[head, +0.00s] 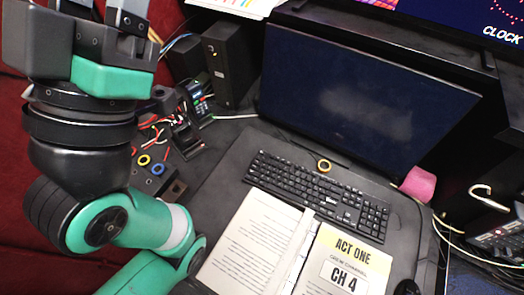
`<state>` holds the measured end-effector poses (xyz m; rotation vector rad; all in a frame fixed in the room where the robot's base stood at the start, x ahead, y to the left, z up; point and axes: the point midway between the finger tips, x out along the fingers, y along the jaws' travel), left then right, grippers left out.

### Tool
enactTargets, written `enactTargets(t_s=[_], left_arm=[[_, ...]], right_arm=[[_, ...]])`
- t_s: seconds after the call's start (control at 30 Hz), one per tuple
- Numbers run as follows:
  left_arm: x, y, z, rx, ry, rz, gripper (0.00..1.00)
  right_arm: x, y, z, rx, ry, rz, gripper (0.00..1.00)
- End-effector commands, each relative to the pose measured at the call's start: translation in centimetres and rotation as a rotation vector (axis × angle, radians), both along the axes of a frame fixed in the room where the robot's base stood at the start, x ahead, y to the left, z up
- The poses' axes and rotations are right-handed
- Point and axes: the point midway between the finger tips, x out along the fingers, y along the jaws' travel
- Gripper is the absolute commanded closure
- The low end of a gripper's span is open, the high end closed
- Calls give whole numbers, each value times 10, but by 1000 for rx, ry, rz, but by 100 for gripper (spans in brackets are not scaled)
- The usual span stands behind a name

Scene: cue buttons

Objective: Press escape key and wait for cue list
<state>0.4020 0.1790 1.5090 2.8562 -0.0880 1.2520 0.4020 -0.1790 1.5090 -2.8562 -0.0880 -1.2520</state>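A black keyboard (318,195) lies on the dark desk in front of a monitor. Its upper-left corner, where the escape key would be, is in view, but single key labels are too small to read. The monitor (365,100) has a dark screen with only a faint pale smudge; no list shows on it. My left gripper (112,12) is raised at the upper left, away from the keyboard and touching nothing that I can see. Its fingers are partly cut off by the top edge, so its opening is unclear. My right gripper is not in view.
An open binder (255,245) with a yellow "ACT ONE" page (345,262) lies before the keyboard. A black speaker (230,62), cables and a connector box (155,178) stand to the left. A pink object (418,184) is at right, a mouse (407,288) at lower right.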

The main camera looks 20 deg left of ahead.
Motion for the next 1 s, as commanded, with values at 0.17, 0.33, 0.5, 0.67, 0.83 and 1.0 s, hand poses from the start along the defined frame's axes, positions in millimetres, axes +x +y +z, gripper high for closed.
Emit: enactTargets(t_s=[0.17, 0.33, 0.5, 0.67, 0.83, 1.0], left_arm=[[0, 0, 0, 0, 0, 0, 82], [0, 0, 0, 0, 0, 0, 100], [0, 0, 0, 0, 0, 0, 100], [0, 0, 0, 0, 0, 0, 100], [0, 0, 0, 0, 0, 0, 100], [0, 0, 0, 0, 0, 0, 100]], right_arm=[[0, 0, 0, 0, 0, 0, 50], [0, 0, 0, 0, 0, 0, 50], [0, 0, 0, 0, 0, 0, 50], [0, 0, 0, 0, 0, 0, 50], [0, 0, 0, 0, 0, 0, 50], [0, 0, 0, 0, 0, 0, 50]])
